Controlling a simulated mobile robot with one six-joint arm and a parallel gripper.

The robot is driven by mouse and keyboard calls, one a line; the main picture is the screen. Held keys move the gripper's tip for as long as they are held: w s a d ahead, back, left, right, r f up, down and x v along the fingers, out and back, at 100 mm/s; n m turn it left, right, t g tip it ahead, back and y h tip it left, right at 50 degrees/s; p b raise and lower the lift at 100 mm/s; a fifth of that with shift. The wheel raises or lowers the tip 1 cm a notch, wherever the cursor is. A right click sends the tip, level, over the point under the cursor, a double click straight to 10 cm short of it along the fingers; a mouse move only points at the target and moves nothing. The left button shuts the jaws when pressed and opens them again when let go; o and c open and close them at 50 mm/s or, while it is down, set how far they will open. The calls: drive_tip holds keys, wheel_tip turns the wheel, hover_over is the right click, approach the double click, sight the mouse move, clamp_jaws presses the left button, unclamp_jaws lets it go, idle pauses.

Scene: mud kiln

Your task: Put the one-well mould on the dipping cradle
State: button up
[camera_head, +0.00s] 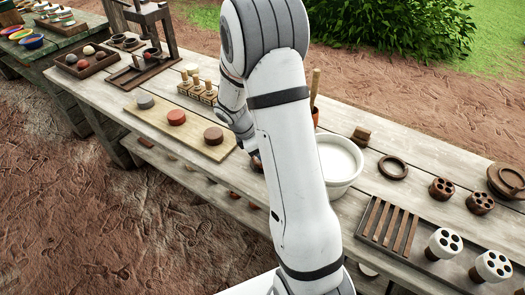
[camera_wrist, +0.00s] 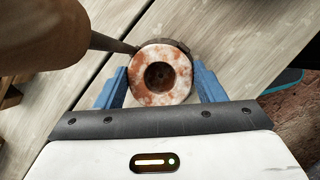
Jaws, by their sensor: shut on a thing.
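The one-well mould (camera_wrist: 148,85) is in the wrist view, a round block with a blotchy white and reddish face and one dark well in its middle. My gripper (camera_wrist: 163,82) has its blue fingers shut on the mould's two sides.
A white bowl of pale liquid (camera_head: 340,160) stands right of my arm. Right of it are a dark ring (camera_head: 393,168), several-holed moulds (camera_head: 441,188) and a slatted tray (camera_head: 388,228). Left lies a board (camera_head: 150,112) with round cakes. In the wrist view, a large brown shape (camera_wrist: 60,30) looms at upper left.

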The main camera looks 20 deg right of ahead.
drive_tip(key=shift+f, duration=0.3)
drive_tip(key=o, duration=1.1)
drive_tip(key=shift+o, duration=0.2)
drive_tip(key=shift+r, duration=0.15)
drive_tip(key=v, duration=1.2)
drive_tip(key=s+a+r+m+t+y, duration=0.2)
drive_tip(key=s+r+m, duration=0.2)
drive_tip(key=s+m, duration=0.4)
drive_tip(key=s+a+r+m+t+y, duration=0.1)
drive_tip(key=s+r+m, duration=0.4)
drive_tip(key=s, duration=0.8)
drive_tip(key=shift+s+a+m+t+y, duration=0.4)
drive_tip(key=shift+a+m+y, duration=0.6)
drive_tip(key=shift+m, duration=0.4)
drive_tip(key=shift+r, duration=0.1)
